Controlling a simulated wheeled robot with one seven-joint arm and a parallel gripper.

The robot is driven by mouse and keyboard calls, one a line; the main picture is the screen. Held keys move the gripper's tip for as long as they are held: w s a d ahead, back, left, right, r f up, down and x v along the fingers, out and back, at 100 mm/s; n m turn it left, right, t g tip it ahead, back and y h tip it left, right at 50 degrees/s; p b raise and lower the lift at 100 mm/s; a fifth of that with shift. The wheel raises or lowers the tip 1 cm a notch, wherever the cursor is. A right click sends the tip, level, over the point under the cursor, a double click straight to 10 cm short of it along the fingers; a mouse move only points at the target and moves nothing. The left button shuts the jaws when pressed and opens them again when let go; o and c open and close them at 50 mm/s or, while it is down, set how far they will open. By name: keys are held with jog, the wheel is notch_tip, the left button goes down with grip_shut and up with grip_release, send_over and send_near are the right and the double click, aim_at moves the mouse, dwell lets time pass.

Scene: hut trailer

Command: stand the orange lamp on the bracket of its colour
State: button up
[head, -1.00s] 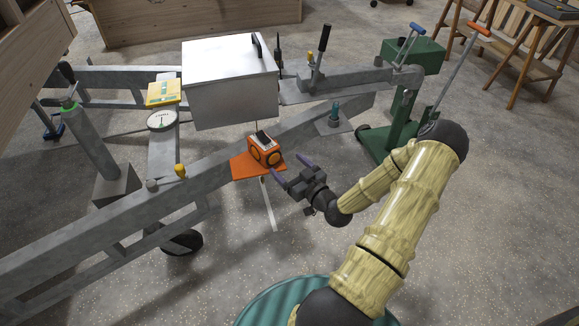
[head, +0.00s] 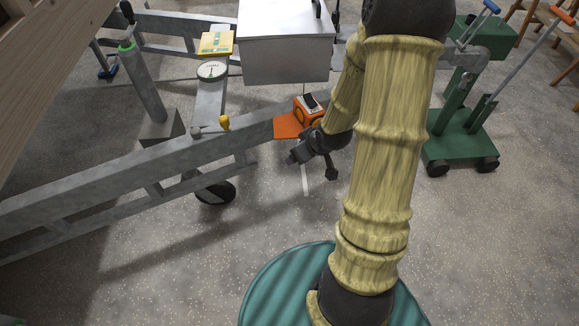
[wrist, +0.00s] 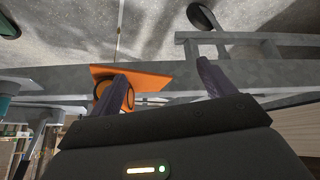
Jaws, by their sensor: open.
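The orange lamp (head: 300,116), boxy with a black and white top and dark round discs, rests on the orange bracket (head: 285,128) on the grey trailer frame. My gripper (head: 298,155) is just in front of the bracket and below the lamp in the head view, partly hidden by my arm. In the wrist view my gripper (wrist: 162,71) is open, its two fingers wide apart with nothing between them. The left finger covers much of the lamp (wrist: 101,84). The bracket (wrist: 148,80) shows between the fingers. Whether a finger touches the lamp cannot be told.
A white metal box (head: 285,55) stands behind the lamp. A yellow case (head: 216,43), a dial gauge (head: 212,70) and a yellow knob (head: 224,122) are on the frame to the left. A green wheeled jack (head: 462,150) stands right. The floor in front is open.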

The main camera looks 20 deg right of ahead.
jog(key=s+a+r+m+g+h, duration=0.1)
jog(key=s+a+r+m+g, duration=0.2)
jog(key=s+a+r, duration=0.5)
jog(key=s+r, duration=0.2)
jog(key=s, duration=0.1)
jog(key=shift+s+a+r+m+g, duration=0.2)
jog(key=shift+a+r+m+g, duration=0.1)
jog(key=shift+a, duration=0.1)
